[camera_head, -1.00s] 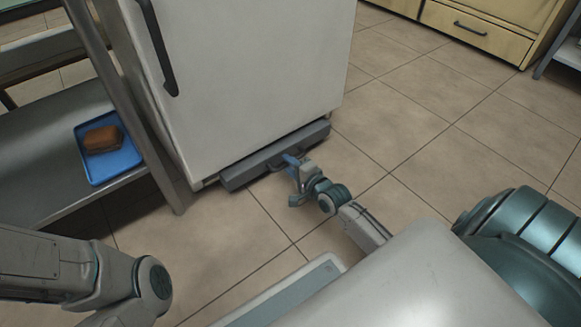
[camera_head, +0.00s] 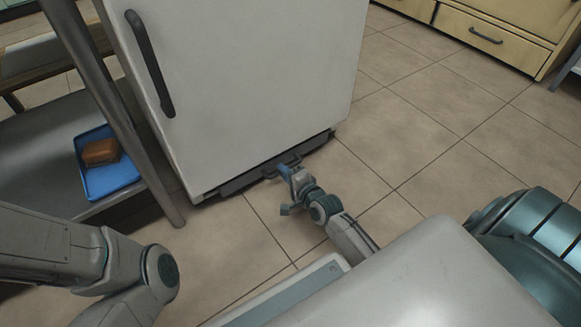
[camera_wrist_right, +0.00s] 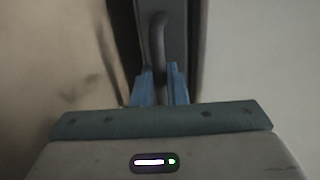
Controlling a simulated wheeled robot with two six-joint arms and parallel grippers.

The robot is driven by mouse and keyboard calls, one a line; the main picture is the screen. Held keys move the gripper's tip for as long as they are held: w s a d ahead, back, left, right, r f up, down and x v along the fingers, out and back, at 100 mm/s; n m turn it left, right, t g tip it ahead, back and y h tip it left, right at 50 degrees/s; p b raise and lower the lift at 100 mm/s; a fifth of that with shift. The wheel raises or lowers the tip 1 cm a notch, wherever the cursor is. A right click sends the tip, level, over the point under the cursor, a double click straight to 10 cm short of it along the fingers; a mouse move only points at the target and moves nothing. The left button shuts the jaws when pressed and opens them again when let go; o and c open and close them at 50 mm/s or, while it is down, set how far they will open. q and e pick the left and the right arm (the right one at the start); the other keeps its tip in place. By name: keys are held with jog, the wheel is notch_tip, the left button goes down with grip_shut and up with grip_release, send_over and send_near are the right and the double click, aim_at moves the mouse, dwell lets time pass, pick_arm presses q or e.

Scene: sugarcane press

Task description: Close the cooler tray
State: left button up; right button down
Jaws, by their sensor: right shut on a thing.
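The cooler tray (camera_head: 238,184) is a dark grey, low drawer at the foot of the white cooler (camera_head: 250,85). Only a narrow strip of it shows along the cooler's bottom edge in the head view. My right gripper (camera_head: 285,171) is at the middle of the tray front, low over the floor. In the right wrist view, its blue fingers (camera_wrist_right: 160,82) are shut on the tray's dark curved handle (camera_wrist_right: 157,42). My left arm shows at the lower left of the head view, but its gripper is outside the picture.
A metal shelf rack (camera_head: 112,90) stands left of the cooler, its leg close to it. A blue tray (camera_head: 118,177) with a brown item (camera_head: 101,152) lies on its lower shelf. Open tiled floor (camera_head: 420,130) lies to the right. Yellow drawers (camera_head: 486,38) stand far right.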

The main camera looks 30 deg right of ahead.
jog(key=shift+w, duration=0.1)
jog(key=c, duration=1.5)
grip_release()
jog(key=shift+w, duration=0.1)
jog(key=shift+s+r, duration=0.1)
jog(key=shift+s, duration=0.2)
jog(key=p+v, duration=0.4)
jog(key=v, duration=0.5)
jog(key=shift+s+p, duration=0.3)
jog(key=shift+s+d+r, duration=0.1)
jog(key=shift+s, duration=0.2)
